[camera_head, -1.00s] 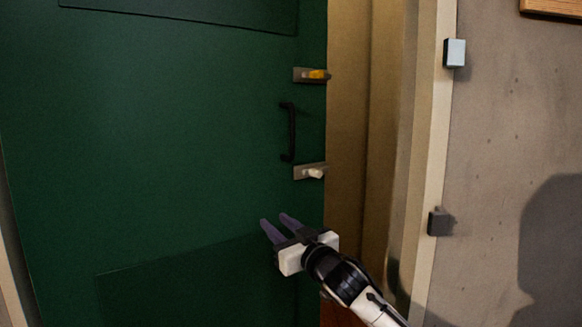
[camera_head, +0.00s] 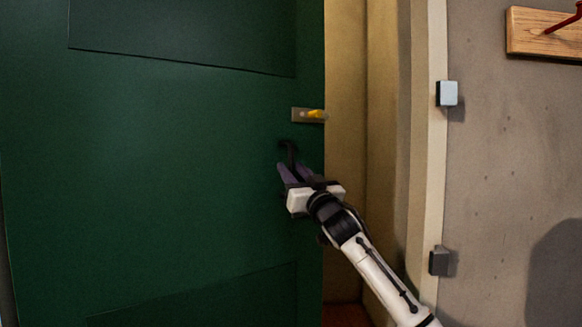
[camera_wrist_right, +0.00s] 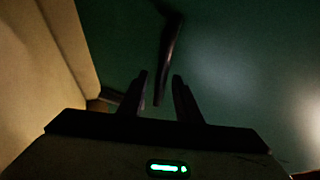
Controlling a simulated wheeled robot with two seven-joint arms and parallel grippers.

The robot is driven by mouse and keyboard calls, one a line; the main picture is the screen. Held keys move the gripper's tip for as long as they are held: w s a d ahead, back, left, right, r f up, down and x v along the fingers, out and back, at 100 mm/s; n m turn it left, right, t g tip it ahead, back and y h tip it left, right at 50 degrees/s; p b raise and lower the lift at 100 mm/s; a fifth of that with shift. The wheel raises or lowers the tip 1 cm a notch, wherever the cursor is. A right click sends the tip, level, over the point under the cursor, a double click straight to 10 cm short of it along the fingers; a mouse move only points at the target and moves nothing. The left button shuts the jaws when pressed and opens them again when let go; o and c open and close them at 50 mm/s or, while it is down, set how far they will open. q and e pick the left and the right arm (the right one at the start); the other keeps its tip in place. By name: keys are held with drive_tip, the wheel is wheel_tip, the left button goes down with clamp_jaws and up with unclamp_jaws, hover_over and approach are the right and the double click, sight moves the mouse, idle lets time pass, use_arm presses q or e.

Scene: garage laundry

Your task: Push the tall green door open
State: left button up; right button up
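The tall green door (camera_head: 170,170) fills the left and middle of the head view. A black bar handle (camera_head: 289,152) is near its right edge, its lower part hidden by my right gripper. In the right wrist view, the dark handle (camera_wrist_right: 169,50) reaches down between the two fingertips of the right gripper (camera_wrist_right: 160,78). I cannot tell whether they touch it. A latch plate with a yellow knob (camera_head: 309,115) is above the handle. My left gripper is out of view.
A beige recess (camera_head: 346,150) shows between the door's right edge and the pale frame (camera_head: 432,150). A light grey box (camera_head: 447,93) and a darker box (camera_head: 440,262) are on the right. A wooden board (camera_head: 545,33) hangs on the grey wall.

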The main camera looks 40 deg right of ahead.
drive_tip(key=shift+w+d+r, duration=0.15)
drive_tip(key=shift+w+r, duration=0.1)
drive_tip(key=shift+w, duration=0.25)
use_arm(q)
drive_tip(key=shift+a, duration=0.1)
